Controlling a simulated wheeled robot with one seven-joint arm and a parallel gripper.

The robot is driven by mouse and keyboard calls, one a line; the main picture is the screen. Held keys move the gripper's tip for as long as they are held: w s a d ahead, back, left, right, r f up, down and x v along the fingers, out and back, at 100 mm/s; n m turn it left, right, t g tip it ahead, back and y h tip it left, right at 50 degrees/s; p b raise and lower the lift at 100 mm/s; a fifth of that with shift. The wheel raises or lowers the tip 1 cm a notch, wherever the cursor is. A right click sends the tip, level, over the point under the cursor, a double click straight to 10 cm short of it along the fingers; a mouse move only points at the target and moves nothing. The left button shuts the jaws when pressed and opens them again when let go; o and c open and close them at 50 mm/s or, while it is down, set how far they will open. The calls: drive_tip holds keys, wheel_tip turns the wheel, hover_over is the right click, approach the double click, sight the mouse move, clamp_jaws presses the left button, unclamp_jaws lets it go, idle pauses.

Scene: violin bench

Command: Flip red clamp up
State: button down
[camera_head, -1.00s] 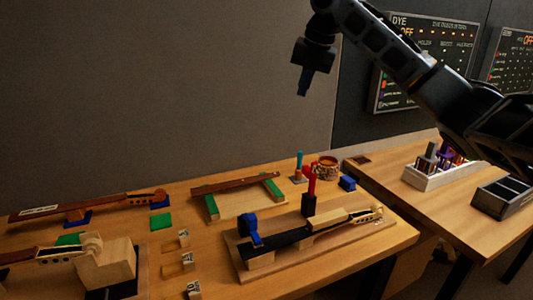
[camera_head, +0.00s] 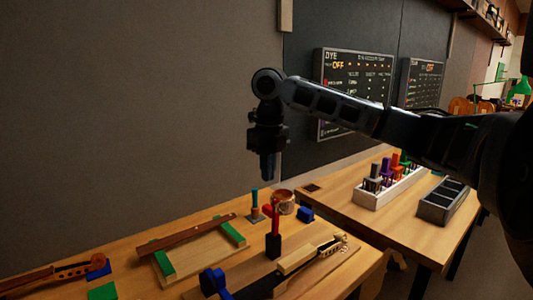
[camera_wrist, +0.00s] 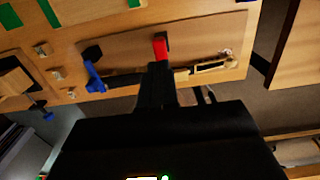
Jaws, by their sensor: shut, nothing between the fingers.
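The red clamp (camera_head: 270,217) stands upright on a black block (camera_head: 273,246) at the back edge of the neck-holding board (camera_head: 357,258). A short red piece juts sideways near its top. In the wrist view the red clamp (camera_wrist: 160,48) shows just beyond my fingertips. A wooden violin neck with a dark fingerboard (camera_head: 262,287) lies on the board beside it. The blue clamp (camera_head: 213,282) is at the left end, and also shows in the wrist view (camera_wrist: 95,78). My gripper (camera_head: 268,178) points down, shut and empty, above the red clamp. A gap shows between them.
A teal-topped tool (camera_head: 254,204), a round brown container (camera_head: 283,201) and a blue block (camera_head: 305,214) stand behind the clamp. A wooden frame with green blocks (camera_head: 167,268) is to the left. A white rack (camera_head: 388,187) and grey tray (camera_head: 444,201) are on the right table.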

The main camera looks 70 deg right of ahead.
sight(267, 204)
wheel_tip(267, 204, down, 7)
drive_tip(key=shift+w+d+f+p, duration=0.1)
drive_tip(key=shift+p, duration=0.4)
drive_tip(key=shift+w+d+f+b, duration=0.3)
drive_tip(key=shift+w+d+f, duration=0.05)
drive_tip(key=shift+w, duration=0.2)
drive_tip(key=shift+w+d+f+b, duration=0.25)
drive_tip(key=shift+w+d+f, duration=0.05)
drive_tip(key=shift+w, duration=0.2)
drive_tip(key=shift+s+a, duration=0.1)
drive_tip(key=shift+s, duration=0.05)
